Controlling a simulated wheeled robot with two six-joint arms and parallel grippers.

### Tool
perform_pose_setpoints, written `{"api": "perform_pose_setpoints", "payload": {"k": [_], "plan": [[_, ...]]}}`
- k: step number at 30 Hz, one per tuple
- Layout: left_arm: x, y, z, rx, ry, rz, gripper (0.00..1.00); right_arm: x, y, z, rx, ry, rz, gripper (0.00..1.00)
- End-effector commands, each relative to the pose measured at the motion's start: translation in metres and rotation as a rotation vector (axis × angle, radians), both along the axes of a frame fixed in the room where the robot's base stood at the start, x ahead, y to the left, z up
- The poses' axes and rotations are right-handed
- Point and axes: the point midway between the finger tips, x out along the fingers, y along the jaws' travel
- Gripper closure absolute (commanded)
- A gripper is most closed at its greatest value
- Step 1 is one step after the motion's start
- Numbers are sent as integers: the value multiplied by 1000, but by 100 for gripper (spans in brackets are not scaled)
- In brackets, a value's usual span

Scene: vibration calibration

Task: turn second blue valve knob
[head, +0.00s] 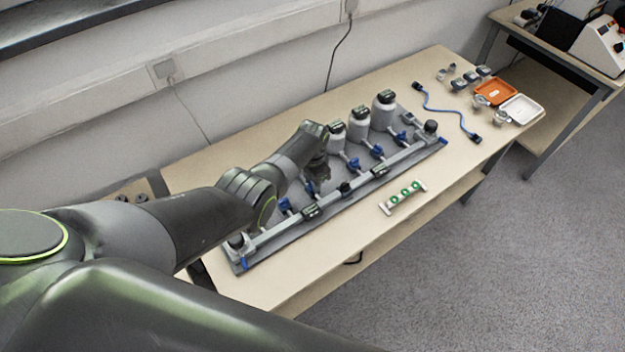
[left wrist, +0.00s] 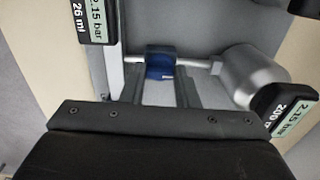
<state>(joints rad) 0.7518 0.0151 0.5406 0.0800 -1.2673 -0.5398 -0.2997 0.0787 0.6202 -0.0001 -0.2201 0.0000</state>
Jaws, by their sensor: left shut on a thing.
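A rig with a long grey pipe (head: 345,191) and a row of blue valve knobs lies on the table. My left gripper (head: 317,176) reaches down over the rig from the left. It is shut on a blue valve knob (head: 310,188), the second from the left. In the left wrist view, this blue knob (left wrist: 160,67) sits between the fingertips of my left gripper (left wrist: 158,84), on a thin pipe leading to a grey cylinder (left wrist: 252,75). Other blue knobs show at the left (head: 285,205) and further right (head: 353,164). The right gripper is out of view.
White and grey canisters (head: 359,125) stand behind the knobs. A green-dotted bracket (head: 403,198) lies in front of the rig. A blue cable (head: 447,110), an orange tray (head: 495,91) and a white tray (head: 521,108) lie at the far right. The table's front right is mostly clear.

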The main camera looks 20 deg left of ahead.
Motion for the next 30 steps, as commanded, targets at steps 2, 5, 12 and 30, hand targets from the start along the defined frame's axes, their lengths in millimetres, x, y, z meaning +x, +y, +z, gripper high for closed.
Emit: {"api": "perform_pose_setpoints", "payload": {"k": [2,5,12,30], "plan": [[1,0,1,0,-3,-4,95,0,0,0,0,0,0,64],[1,0,1,0,-3,-4,95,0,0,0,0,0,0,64],[1,0,1,0,-3,-3,66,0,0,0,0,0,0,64],[1,0,15,0,-3,-2,51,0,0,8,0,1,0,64]]}}
